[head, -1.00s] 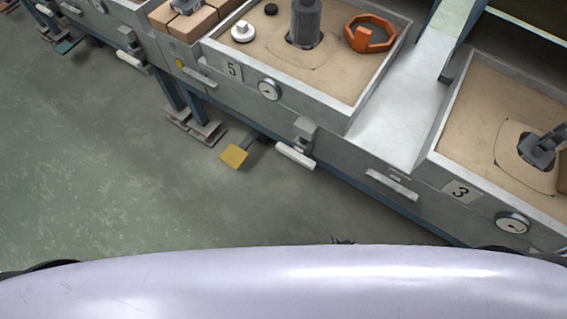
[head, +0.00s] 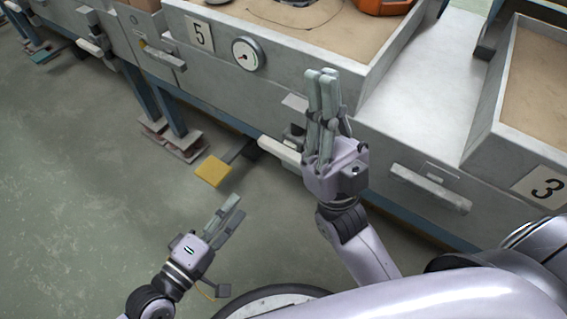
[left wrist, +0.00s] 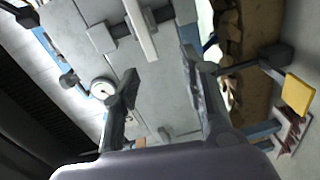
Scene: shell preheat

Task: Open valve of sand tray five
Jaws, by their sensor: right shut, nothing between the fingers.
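Sand tray five (head: 290,60) carries a plate marked 5 (head: 199,35) and a round gauge (head: 248,55). Below it on the cabinet front is the valve with a white bar handle (head: 277,151), partly hidden behind my right gripper. The handle also shows at the top of the left wrist view (left wrist: 141,28). My right gripper (head: 324,76) is shut and empty, pointing up in front of the valve's right side. My left gripper (head: 232,207) is open and empty, lower left of the valve and apart from it; its spread fingers show in the left wrist view (left wrist: 158,80).
A yellow pedal (head: 212,171) sticks out low beside the cabinet. The green floor (head: 80,190) at the left is clear.

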